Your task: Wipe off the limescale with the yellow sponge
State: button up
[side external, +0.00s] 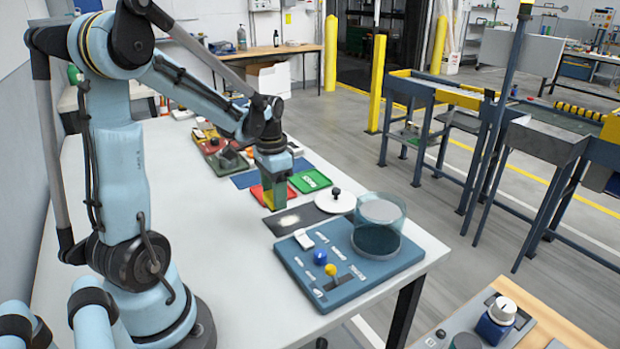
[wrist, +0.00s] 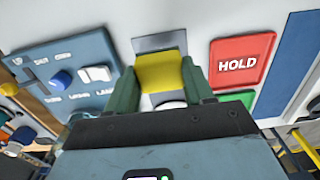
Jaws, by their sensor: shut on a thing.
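My gripper (side external: 272,196) points down and is shut on the yellow sponge (wrist: 162,73). In the wrist view the sponge sits between the two green fingers (wrist: 160,88). In the side view the sponge is mostly hidden by the fingers, in front of the red tray. The whitish limescale patch (side external: 287,220) lies on a dark plate (side external: 308,214), just right of and below my gripper in the side view. In the wrist view the plate (wrist: 160,42) shows past the sponge, and the patch is not visible. I cannot tell whether the sponge touches anything.
A red tray marked HOLD (wrist: 240,63) and a green tray (side external: 310,181) are close by. A white round lid (side external: 335,203) with a black knob lies right of the plate. A blue control panel (side external: 352,275) carries a clear cylinder (side external: 379,223). The white table's left part is clear.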

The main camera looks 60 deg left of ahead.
aim_at(277, 225)
jog(key=shift+f, duration=1.95)
notch_tip(277, 225, down, 2)
jog(key=shift+f, duration=0.1)
jog(key=shift+w+r, duration=0.25)
jog(key=shift+w, duration=0.65)
jog(key=shift+c, duration=0.3)
jog(key=shift+w+f, duration=0.1)
jog(key=shift+w, duration=2.5)
jog(key=shift+s, duration=3.55)
jog(key=shift+r, duration=4.05)
jog(key=shift+f, duration=0.15)
